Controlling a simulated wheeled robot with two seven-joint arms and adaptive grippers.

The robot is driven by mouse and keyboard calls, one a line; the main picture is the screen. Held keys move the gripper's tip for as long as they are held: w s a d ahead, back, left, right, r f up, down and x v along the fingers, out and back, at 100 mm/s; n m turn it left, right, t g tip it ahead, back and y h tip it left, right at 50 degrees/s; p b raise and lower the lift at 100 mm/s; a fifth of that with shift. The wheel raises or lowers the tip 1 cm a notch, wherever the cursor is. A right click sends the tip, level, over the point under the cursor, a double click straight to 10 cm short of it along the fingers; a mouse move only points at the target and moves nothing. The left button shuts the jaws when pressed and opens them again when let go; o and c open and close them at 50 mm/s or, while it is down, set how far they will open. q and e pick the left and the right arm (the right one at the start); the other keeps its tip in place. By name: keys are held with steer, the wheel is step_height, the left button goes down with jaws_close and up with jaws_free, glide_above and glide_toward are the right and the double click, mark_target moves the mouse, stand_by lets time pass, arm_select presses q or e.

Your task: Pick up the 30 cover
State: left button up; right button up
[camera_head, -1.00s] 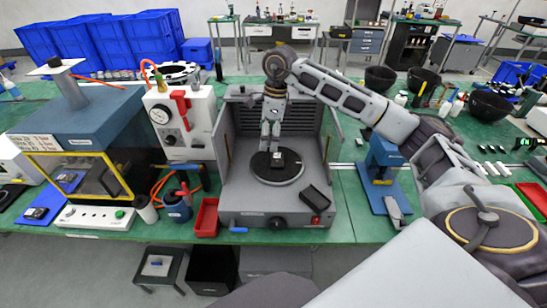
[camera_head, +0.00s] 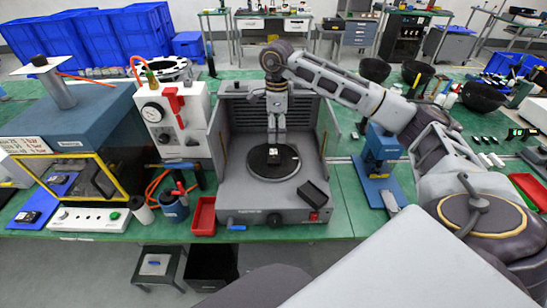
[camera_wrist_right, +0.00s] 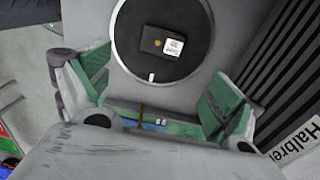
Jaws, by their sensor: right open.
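A small black block with a white printed label (camera_head: 273,156) lies on the round black plate (camera_head: 290,168) of the grey machine. It also shows in the right wrist view (camera_wrist_right: 162,41), near the middle of the plate. Its label is too small to read surely, so I cannot confirm it is the 30 cover. My right gripper (camera_head: 277,138) hangs pointing down above and just behind the block, apart from it. In the right wrist view its green-padded fingers (camera_wrist_right: 160,88) are wide apart with nothing between them. My left gripper is not in view.
The grey machine's side walls and slatted back (camera_head: 235,120) surround the plate. A red bin (camera_head: 204,215) stands left, a blue press (camera_head: 381,150) right. A yellow-framed chamber (camera_head: 85,175) is farther left.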

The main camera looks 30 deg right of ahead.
glide_above(276, 156)
step_height(276, 156, down, 4)
steer(key=shift+w+f, duration=0.1)
steer(key=shift+f, duration=0.75)
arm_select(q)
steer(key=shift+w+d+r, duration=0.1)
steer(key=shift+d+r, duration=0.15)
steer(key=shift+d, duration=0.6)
arm_select(e)
steer(key=shift+f, duration=0.1)
